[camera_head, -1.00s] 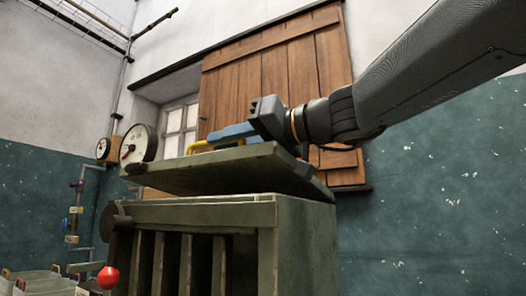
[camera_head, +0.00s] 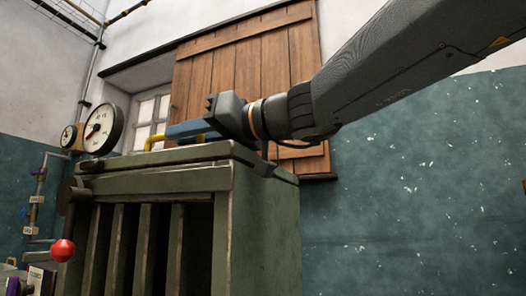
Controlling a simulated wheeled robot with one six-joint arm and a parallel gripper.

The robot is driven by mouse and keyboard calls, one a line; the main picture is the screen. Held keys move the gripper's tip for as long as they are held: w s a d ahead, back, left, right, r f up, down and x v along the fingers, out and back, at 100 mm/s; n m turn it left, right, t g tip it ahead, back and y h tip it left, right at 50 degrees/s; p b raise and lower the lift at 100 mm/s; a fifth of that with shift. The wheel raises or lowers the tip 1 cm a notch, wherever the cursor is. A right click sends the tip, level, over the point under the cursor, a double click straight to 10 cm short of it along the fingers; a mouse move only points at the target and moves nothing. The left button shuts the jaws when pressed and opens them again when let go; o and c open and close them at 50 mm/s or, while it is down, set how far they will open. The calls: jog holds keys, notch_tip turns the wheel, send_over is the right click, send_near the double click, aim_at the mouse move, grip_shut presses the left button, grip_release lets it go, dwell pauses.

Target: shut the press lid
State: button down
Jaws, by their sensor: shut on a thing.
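The press (camera_head: 262,225) is a green box with a slatted front. Its lid (camera_head: 190,154) lies flat along the top of the body, with no gap that I can see. A yellow handle (camera_head: 153,137) stands on the lid. My gripper (camera_head: 178,131), with blue fingers, reaches in from the right and is shut on the handle. The fingers hide the right part of the handle. A latch-like piece (camera_head: 264,166) shows at the lid's right corner.
A lever with a red knob (camera_head: 62,250) sticks out at the press's left front. A round gauge (camera_head: 103,128) stands behind the lid on the left. A wooden shutter (camera_head: 250,75) covers part of the window behind. The right side is clear along the teal wall (camera_head: 420,200).

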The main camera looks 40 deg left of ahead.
jog(key=shift+s+f, duration=0.25)
jog(key=shift+f, duration=0.2)
jog(key=c, duration=1.8)
grip_release()
jog(key=shift+s+a+r, duration=0.1)
jog(key=shift+o, duration=0.2)
jog(key=shift+r, duration=0.1)
jog(key=shift+w+d, duration=0.3)
jog(key=shift+d, duration=0.1)
jog(key=p+v, duration=0.2)
jog(key=v, duration=0.5)
jog(key=shift+r, duration=0.1)
